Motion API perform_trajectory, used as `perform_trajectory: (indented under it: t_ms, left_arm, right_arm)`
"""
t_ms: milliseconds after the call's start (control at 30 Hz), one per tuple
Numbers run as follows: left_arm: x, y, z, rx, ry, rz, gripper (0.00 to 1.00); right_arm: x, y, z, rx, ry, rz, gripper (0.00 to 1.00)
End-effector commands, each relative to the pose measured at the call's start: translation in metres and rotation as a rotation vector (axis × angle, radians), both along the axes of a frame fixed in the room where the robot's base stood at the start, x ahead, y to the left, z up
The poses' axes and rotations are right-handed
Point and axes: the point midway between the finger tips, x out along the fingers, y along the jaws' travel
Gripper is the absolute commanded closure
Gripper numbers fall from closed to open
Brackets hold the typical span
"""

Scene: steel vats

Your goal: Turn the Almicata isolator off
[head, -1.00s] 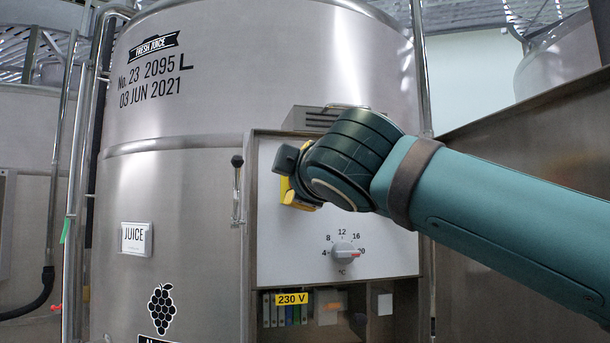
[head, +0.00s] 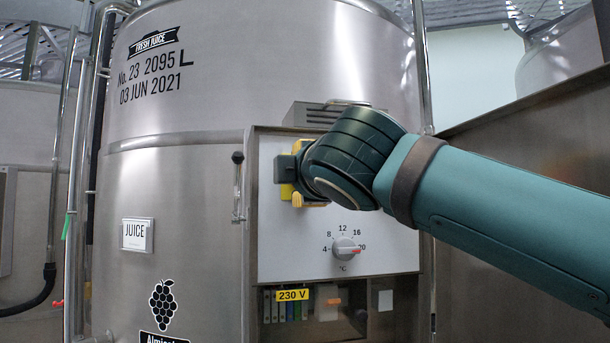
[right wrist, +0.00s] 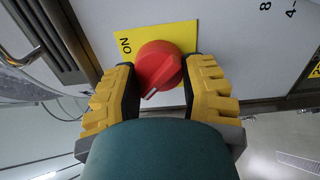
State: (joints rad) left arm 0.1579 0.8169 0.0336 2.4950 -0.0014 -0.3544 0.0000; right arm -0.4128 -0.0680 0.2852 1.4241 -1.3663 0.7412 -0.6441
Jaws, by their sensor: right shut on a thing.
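The Almicata vat (head: 190,210) is a large steel tank; its name label is partly cut off at the bottom of the head view. The isolator's red knob (right wrist: 158,68) sits on a yellow plate (right wrist: 182,36) marked ON. The knob's white pointer mark is turned away from the ON word, toward the lower left in the right wrist view. My right gripper (right wrist: 165,85) is shut on the red knob, one yellow-and-black finger on each side. In the head view my right gripper (head: 298,180) hides the knob. My left gripper is not in view.
The white panel (head: 290,245) also carries a grey temperature dial (head: 345,249) below my gripper. A 230 V label (head: 292,295) and an open compartment lie under it. A lever (head: 237,185) stands to the left. A steel wall (head: 530,150) rises behind my right arm.

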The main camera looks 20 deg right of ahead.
Motion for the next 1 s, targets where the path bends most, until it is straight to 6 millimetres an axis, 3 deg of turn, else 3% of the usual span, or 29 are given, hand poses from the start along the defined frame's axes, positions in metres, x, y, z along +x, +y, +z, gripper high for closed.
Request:
perform_trajectory:
  t_ms: [100, 133, 200, 633, 1000]
  left_arm:
    - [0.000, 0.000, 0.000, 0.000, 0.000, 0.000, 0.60]
    - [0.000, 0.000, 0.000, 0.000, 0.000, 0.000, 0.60]
    - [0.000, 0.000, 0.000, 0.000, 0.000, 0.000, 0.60]
    - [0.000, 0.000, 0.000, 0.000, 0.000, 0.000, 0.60]
    - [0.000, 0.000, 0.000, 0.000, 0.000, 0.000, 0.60]
  right_arm:
    - [0.000, 0.000, 0.000, -0.001, -0.001, -0.001, 0.92]
    - [0.000, 0.000, 0.000, -0.001, -0.001, -0.001, 0.43]
    - [0.000, 0.000, 0.000, -0.001, -0.001, -0.001, 0.21]
    - [-0.008, 0.000, 0.001, 0.000, -0.002, 0.000, 0.21]
    - [-0.078, 0.002, -0.001, 0.001, -0.002, -0.001, 0.21]
